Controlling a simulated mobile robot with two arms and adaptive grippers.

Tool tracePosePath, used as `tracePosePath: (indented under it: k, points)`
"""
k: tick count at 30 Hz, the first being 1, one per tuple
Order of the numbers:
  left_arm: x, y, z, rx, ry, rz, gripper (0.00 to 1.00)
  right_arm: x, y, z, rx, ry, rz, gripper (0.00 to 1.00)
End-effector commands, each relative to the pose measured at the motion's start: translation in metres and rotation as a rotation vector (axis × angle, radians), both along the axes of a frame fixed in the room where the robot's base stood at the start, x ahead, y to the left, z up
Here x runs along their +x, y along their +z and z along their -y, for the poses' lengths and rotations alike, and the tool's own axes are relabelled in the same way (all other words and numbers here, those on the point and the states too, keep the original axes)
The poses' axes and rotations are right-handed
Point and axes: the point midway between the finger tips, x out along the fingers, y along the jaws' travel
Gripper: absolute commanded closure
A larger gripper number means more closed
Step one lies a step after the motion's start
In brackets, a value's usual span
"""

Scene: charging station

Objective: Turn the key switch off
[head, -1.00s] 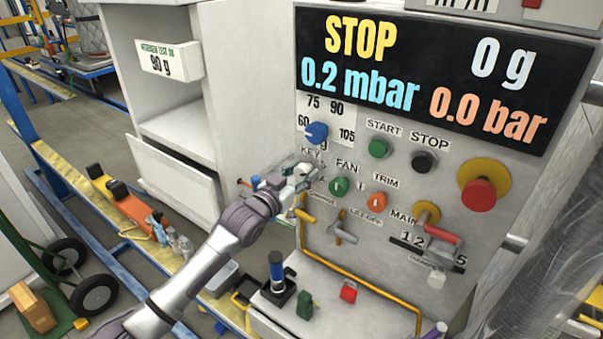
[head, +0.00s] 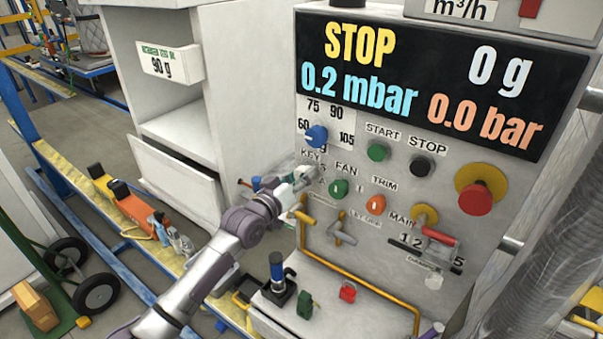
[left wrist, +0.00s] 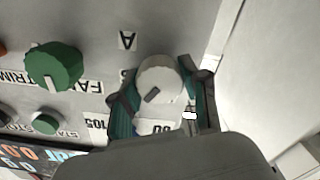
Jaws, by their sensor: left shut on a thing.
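The key switch (left wrist: 160,78) is a pale round knob with a dark slot in it, and it shows in the left wrist view between my fingers. My left gripper (left wrist: 157,100) is shut on it, with a teal-padded finger on either side. In the head view my left gripper (head: 304,178) is at the left edge of the control panel, under the KEY label (head: 310,154). There the gripper hides most of the switch. My right gripper is not in view.
Close by are a blue dial (head: 316,135) above, a green FAN knob (head: 339,188) and an orange TRIM knob (head: 376,204). Yellow pipes and a grey valve handle (head: 342,232) sit below. The display (head: 440,80) reads STOP. A white cabinet (head: 255,90) stands left.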

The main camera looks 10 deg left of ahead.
Motion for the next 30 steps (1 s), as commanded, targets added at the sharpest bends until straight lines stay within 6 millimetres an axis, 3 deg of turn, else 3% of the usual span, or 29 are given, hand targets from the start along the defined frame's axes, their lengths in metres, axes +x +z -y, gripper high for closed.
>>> tracePosePath:
  k: [15,30]
  points:
    - [0.0002,-0.0001,-0.0006,-0.389,0.001,-0.16,0.9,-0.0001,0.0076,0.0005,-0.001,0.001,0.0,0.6]
    - [0.0003,-0.0005,-0.001,-0.517,0.001,-0.212,0.9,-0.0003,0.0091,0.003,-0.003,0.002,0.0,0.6]
